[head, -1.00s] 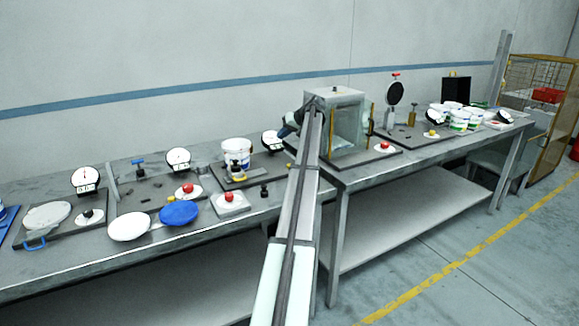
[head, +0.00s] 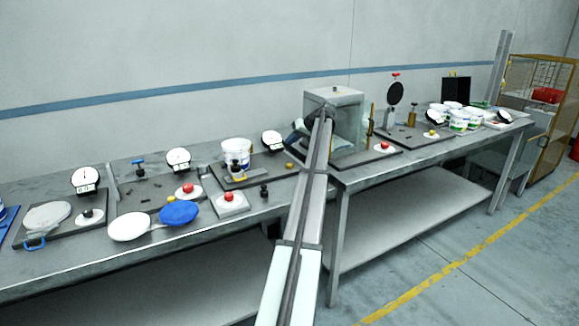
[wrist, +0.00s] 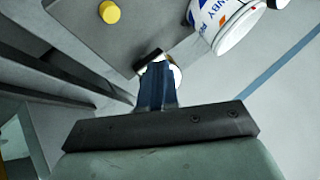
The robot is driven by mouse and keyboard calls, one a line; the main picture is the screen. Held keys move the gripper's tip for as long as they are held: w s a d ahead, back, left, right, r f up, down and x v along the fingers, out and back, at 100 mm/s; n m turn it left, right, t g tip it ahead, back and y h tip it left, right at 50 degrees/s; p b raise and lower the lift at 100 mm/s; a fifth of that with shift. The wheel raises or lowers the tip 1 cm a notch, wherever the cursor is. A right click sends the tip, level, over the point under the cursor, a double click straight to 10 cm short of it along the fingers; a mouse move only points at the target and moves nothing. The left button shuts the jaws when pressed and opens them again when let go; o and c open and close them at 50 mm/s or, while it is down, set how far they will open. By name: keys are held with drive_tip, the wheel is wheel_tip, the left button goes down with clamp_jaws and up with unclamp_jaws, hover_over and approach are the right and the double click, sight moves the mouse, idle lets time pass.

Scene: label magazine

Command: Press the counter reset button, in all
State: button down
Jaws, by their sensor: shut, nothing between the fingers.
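I cannot tell for certain which button is the counter reset.
A white bucket (head: 237,152) and a round gauge (head: 272,140) stand just left of my gripper. A clear-walled box (head: 345,120) stands close on the right. Red buttons (head: 230,197) and a black button (head: 87,214) sit along the bench.

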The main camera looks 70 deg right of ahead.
drive_tip(key=shift+f, duration=3.85)
drive_tip(key=shift+f, duration=0.15)
drive_tip(key=shift+f, duration=0.3)
drive_tip(key=shift+f, duration=0.5)
drive_tip(key=shift+r, duration=0.95)
drive_tip(key=shift+r, duration=2.5)
drive_tip(key=shift+a, duration=0.1)
